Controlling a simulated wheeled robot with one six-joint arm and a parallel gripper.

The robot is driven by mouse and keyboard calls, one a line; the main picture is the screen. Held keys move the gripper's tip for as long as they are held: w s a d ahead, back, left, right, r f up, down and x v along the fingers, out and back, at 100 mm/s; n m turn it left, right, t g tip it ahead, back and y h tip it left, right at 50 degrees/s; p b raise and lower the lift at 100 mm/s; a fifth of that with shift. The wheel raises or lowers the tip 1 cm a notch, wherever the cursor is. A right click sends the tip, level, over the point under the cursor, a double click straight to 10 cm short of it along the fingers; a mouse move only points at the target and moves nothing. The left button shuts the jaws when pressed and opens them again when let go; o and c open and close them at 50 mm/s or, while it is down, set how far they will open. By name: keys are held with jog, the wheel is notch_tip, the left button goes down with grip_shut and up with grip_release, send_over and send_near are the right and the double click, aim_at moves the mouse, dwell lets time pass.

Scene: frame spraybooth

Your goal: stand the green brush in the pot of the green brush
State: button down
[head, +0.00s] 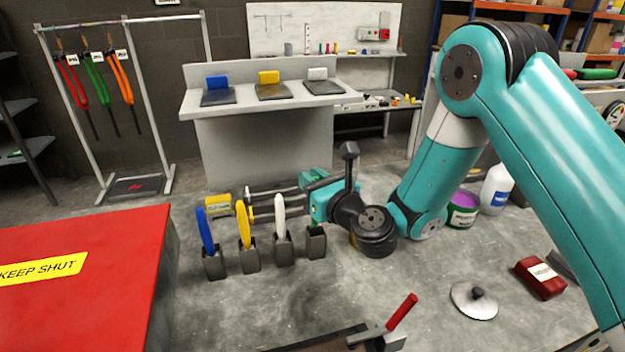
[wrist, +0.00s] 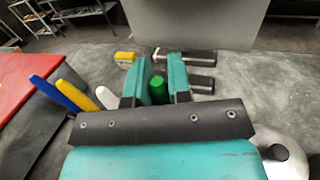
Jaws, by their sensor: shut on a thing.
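My gripper (head: 314,190) is shut on the green brush (wrist: 158,90), which shows as a green end between the two teal fingers in the wrist view (wrist: 160,82). In the head view the brush is mostly hidden by the fingers. A dark, empty pot (head: 316,243) stands on the floor at the right end of a row of pots, below my gripper in the picture. It is not clear in the wrist view. I cannot tell whether the brush is right above it or how it is tilted.
Pots with a blue brush (head: 205,230), a yellow brush (head: 243,223) and a white brush (head: 280,217) stand left of the empty pot. Dark tubes and a yellow box (head: 218,205) lie behind. A red cabinet (head: 120,235) is at left, a round lid (head: 474,302) at right.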

jog(key=shift+f+b, duration=0.55)
jog(key=shift+f, duration=0.1)
jog(key=c, duration=1)
grip_release()
jog(key=shift+o, duration=0.2)
